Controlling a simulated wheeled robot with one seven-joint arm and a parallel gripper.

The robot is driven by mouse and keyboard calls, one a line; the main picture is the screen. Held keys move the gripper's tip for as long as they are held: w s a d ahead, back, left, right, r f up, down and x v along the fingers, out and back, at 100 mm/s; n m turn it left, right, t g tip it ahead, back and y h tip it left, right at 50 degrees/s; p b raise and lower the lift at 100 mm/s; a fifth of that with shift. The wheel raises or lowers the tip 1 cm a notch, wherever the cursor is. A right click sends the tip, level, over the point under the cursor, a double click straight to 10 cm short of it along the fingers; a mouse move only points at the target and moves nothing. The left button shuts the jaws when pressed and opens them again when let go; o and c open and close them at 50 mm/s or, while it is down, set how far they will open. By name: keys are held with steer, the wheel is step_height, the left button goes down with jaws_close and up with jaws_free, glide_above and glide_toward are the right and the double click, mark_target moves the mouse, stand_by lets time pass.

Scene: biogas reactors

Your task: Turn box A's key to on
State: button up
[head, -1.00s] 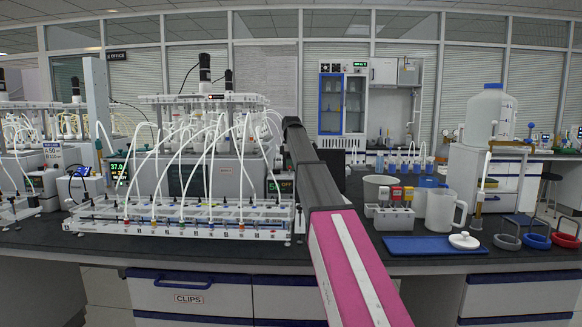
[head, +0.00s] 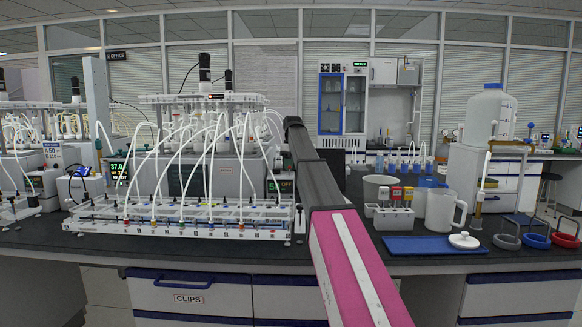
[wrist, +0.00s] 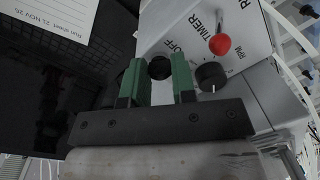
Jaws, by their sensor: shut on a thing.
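In the wrist view my gripper (wrist: 158,62) has its two green fingers on either side of a small black round key (wrist: 160,68) on a light grey box face (wrist: 190,22). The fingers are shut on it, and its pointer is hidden. The word OFF is printed just above it, and TIMER farther up. A second black knob (wrist: 211,77) with a white mark sits to the right, and a red ball-topped lever (wrist: 220,44) stands above that. No letter A shows on this face.
A tube rack (head: 185,222) with white hoses stands left of my arm. To the right are a blue tray (head: 420,245), a white jug (head: 440,210) and a small block with coloured tops (head: 394,215). A paper sheet (wrist: 45,22) shows in the wrist view.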

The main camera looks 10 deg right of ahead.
steer(key=shift+w+m, duration=0.1)
steer(key=shift+m, duration=0.2)
steer(key=o, duration=0.9)
steer(key=shift+r, duration=0.1)
